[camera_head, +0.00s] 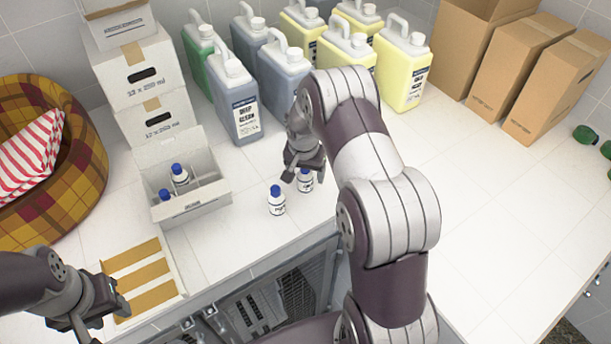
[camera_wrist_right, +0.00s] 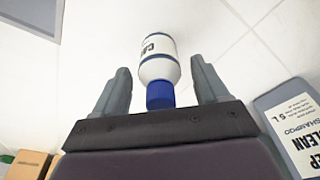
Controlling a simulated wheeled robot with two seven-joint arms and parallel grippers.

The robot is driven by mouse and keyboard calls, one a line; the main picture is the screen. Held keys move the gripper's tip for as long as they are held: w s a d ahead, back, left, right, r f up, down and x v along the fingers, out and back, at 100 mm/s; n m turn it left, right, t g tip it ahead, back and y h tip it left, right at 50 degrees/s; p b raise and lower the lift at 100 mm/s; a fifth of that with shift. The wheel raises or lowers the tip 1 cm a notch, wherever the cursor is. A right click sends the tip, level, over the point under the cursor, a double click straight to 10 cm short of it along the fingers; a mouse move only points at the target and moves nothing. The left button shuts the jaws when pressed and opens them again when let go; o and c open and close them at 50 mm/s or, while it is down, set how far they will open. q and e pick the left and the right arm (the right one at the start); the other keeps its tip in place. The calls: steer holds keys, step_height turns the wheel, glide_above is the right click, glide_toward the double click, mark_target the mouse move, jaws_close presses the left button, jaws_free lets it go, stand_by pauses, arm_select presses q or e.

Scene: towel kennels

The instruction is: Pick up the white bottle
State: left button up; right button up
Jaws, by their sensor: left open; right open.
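Two small white bottles with blue caps stand on the white counter. One bottle (camera_head: 277,204) stands clear on the left. The other bottle (camera_head: 306,184) is partly hidden beneath my right gripper (camera_head: 302,168). My right gripper is open. More blue-capped bottles (camera_head: 180,180) stand in a divided white carton (camera_head: 205,207). My left gripper (camera_head: 118,302) is open and empty at the lower left.
A flat white tray with tan strips (camera_head: 148,272) lies beside my left gripper. Large jugs (camera_head: 240,115) line the wall behind the bottles. Stacked white boxes (camera_head: 140,75), a plaid pet bed (camera_head: 85,180) and brown cartons (camera_head: 510,75) stand around.

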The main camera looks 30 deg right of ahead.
steer(key=shift+a, duration=0.15)
steer(key=c, duration=1.2)
